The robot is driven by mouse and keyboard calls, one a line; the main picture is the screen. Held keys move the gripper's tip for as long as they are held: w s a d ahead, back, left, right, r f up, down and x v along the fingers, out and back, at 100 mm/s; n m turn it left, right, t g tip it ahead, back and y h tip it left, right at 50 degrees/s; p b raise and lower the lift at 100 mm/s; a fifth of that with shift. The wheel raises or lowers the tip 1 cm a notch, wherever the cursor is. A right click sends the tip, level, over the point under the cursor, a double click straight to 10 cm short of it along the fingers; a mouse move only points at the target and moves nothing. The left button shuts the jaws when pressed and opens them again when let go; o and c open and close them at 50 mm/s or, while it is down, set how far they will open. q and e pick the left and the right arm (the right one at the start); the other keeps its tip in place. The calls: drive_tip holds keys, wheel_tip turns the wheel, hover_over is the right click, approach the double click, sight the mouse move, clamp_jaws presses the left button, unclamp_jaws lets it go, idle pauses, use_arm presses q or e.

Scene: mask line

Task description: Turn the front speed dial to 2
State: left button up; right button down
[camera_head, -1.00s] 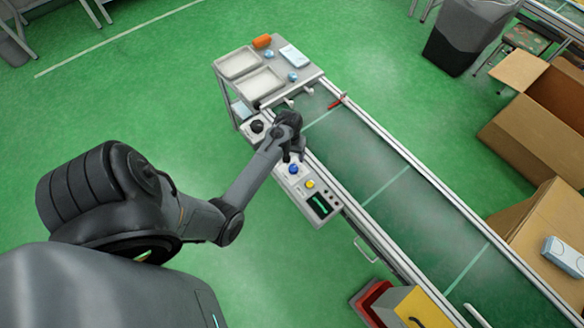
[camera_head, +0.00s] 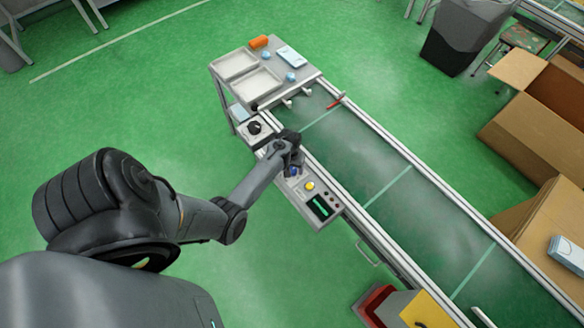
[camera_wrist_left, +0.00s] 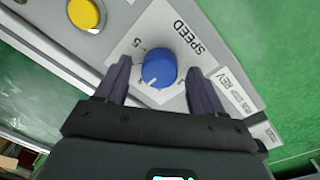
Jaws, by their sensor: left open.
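The blue speed dial (camera_wrist_left: 159,69) sits on a white plate marked SPEED in the left wrist view. A "5" and a "1" show at its sides; the other numbers are hidden or too small to read. My left gripper (camera_wrist_left: 160,85) is open, with one finger on each side of the dial and a gap to it on both sides. In the head view, the left gripper (camera_head: 291,165) is over the control panel (camera_head: 322,216), and the blue dial (camera_head: 291,171) is partly hidden beneath it. My right gripper is not in view.
A black knob (camera_head: 254,127) sits farther up the panel. The green conveyor (camera_head: 380,180) runs alongside, and trays (camera_head: 258,83) stand at its far end.

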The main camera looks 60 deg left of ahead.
use_arm(q)
drive_tip(key=shift+c, duration=0.3)
drive_tip(key=c, duration=1)
drive_tip(key=shift+r+n+p, duration=0.2)
drive_tip(key=shift+n+p, duration=0.6)
drive_tip(key=shift+p, duration=0.1)
drive_tip(key=shift+n+p, duration=0.85)
drive_tip(key=shift+n, duration=0.25)
drive_tip(key=n+p, duration=0.1)
drive_tip(key=n, duration=0.2)
drive_tip(key=shift+f, duration=0.1)
drive_tip(key=shift+s+f+n+p, duration=0.1)
drive_tip(key=shift+n+p, duration=0.25)
drive_tip(key=shift+n, duration=0.55)
